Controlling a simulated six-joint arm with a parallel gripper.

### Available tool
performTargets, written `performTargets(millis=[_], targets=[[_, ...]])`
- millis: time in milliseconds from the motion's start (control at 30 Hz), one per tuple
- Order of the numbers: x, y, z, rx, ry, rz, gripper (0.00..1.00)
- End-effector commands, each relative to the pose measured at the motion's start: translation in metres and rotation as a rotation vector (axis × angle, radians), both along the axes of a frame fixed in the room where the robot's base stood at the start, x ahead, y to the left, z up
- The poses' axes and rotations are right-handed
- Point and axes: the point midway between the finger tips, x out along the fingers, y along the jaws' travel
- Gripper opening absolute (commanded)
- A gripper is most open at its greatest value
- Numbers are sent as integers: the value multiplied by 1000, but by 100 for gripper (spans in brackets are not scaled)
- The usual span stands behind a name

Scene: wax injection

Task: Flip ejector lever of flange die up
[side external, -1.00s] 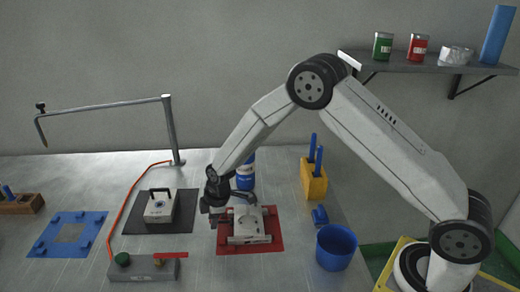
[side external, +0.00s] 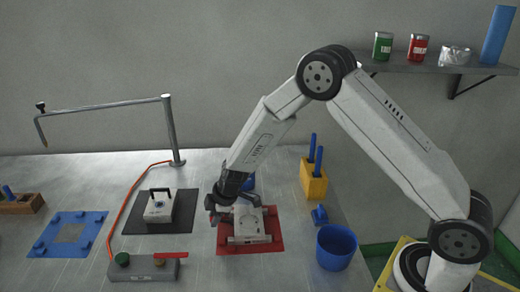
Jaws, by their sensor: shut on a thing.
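The flange die (side external: 250,229) is a light grey metal block lying on a red mat (side external: 269,247) in the middle of the bench. My gripper (side external: 222,212) is at the die's left rear side, pointing down and tilted. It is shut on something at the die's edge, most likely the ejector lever. The lever itself is hidden by the fingers and too small to make out.
A second die with a black handle (side external: 158,207) sits on a dark mat to the left. A valve block with a red lever (side external: 144,268) is at the front. A blue cup (side external: 336,247) and yellow holder (side external: 313,180) stand right. A blue frame (side external: 67,234) lies far left.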

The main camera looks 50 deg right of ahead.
Motion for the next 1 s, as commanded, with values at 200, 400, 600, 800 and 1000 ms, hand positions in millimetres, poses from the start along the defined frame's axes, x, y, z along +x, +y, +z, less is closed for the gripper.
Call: performTargets(millis=[200,400,600,800,1000], targets=[[0,-2,0,2,-7,-2,0],[0,-2,0,2,-7,-2,0],[0,-2,1,2,-7,-2,65],[0,-1,1,2,-7,-2,65],[0,-2,5,2,-9,-1,65]])
